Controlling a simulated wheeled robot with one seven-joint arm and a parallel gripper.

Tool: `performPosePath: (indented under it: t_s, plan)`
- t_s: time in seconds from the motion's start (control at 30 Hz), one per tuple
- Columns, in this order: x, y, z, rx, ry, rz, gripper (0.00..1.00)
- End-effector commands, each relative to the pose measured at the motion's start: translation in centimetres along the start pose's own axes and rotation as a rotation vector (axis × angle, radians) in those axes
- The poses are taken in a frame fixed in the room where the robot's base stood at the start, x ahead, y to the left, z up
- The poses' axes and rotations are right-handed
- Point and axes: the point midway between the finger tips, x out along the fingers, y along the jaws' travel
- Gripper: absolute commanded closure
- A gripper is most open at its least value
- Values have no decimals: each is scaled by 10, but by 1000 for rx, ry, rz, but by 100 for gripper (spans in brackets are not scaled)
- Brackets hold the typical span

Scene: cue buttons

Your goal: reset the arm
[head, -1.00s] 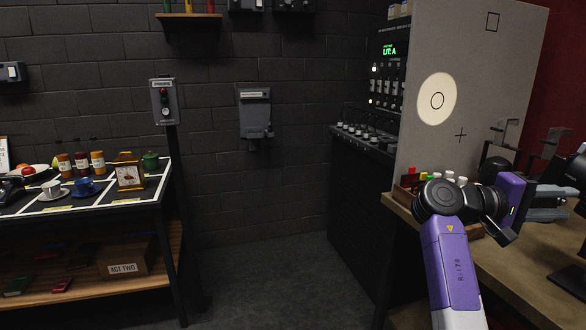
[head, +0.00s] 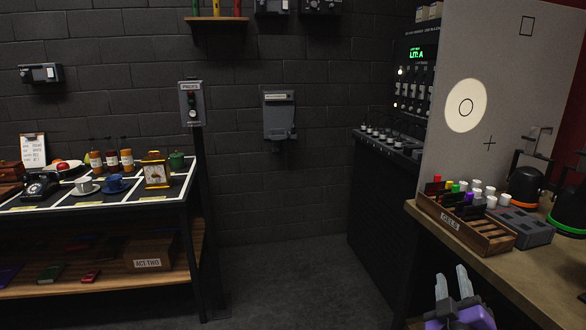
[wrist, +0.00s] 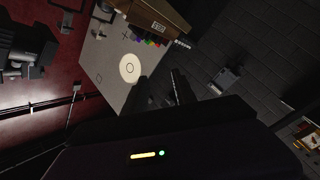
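My gripper (head: 452,279) is low at the bottom right of the head view, with its two grey fingers pointing up and apart. Nothing is between them. It is in front of the wooden bench, clear of the things on it. In the wrist view my gripper (wrist: 158,80) shows two dark fingers with a gap between them and nothing held. Most of my arm is out of the head view.
The wooden bench (head: 540,268) at the right bears a gels rack (head: 465,222) and a tall grey board (head: 500,60). A prop table (head: 150,208) stands at the left. A cue light post (head: 191,103) and a wall box (head: 279,115) are behind. The middle floor is clear.

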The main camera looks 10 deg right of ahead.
Motion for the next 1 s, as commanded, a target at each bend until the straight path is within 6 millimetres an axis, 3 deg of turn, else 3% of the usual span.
performPosePath:
  t_s: [0.03,0.2,0.4,0.7,1.0]
  plan:
    - [-22,-13,1,42,30,-39,67]
    - [-94,-41,-1,203,126,-148,67]
    - [-180,-51,-3,391,191,-259,67]
    - [-296,-31,-4,638,196,-385,67]
    - [-391,3,6,774,80,-492,67]
